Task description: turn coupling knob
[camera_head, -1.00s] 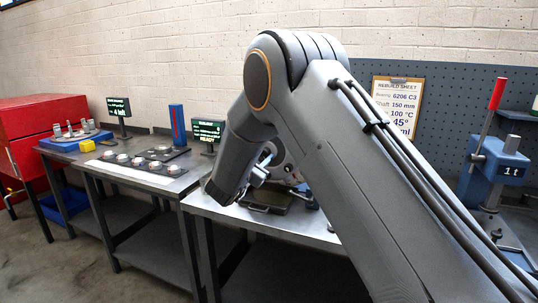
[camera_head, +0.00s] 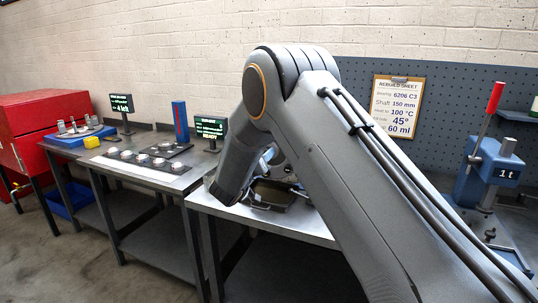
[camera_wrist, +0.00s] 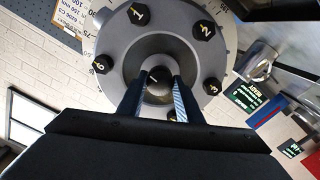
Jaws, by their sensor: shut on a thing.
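The grey rotor disc (camera_wrist: 215,60) fills the upper middle of the wrist view. My gripper (camera_wrist: 158,88) is shut on this knob, one finger on each side. The finger pads and my gripper body hide the lower part of the disc. In the head view my arm hides the gripper and knob; only a bit of the machine (camera_head: 268,160) shows behind my wrist.
A small screen (camera_head: 211,128) stands just left of my wrist. A bench with a row of round pieces (camera_head: 145,160) is left of it. A blue press with a red-handled lever (camera_head: 487,140) stands at the right. A rebuild sheet (camera_head: 398,105) hangs behind my arm.

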